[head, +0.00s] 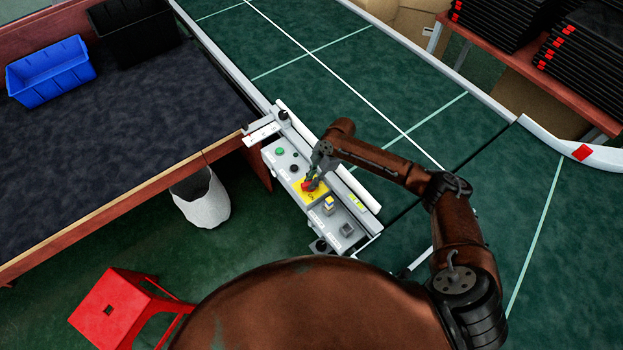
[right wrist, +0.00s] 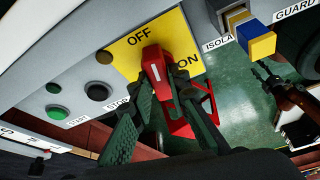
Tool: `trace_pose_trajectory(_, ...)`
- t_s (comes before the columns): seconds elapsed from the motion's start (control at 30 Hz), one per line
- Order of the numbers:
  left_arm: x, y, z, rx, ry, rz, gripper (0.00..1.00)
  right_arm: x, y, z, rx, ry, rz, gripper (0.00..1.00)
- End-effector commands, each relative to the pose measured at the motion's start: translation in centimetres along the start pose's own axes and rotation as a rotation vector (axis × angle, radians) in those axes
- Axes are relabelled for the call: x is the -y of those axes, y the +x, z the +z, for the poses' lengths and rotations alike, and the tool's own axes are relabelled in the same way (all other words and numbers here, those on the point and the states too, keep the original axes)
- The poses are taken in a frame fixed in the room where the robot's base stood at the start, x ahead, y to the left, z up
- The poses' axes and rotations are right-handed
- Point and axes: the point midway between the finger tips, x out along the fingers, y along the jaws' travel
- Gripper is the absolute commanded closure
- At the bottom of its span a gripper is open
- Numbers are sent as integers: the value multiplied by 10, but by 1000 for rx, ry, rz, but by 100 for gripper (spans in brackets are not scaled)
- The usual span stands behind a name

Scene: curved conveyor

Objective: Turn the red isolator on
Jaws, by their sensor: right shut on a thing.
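The red isolator (right wrist: 155,68) is a red handle with a white mark, on a yellow plate (right wrist: 124,52) lettered OFF and ON. In the head view the isolator (head: 308,186) sits mid-panel, partly covered by my right gripper (head: 314,180). In the right wrist view my right gripper (right wrist: 160,122) has one finger on each side of the handle and is shut on it. I cannot tell exactly which label the white mark points to.
The grey control panel (head: 334,234) also carries a green START button (right wrist: 54,113), black buttons and a blue-and-yellow switch (right wrist: 262,42). The green conveyor (head: 330,60) runs behind it. A red stool (head: 122,305) and white bin (head: 203,200) stand left.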

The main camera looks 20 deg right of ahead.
Motion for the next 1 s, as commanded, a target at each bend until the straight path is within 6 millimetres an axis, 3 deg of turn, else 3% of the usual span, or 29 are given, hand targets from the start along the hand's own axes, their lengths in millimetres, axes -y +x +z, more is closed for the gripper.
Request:
trace_pose_trajectory(0.03,1,-15,-4,-5,0,-1,60,3,-6,-2,0,40,12,100)
trace_pose_trajectory(0.3,3,-58,-14,-16,0,-2,60,5,-6,-3,0,279,109,100)
trace_pose_trajectory(1.0,6,-156,-27,-27,-1,-4,60,8,-2,-4,5,889,361,100)
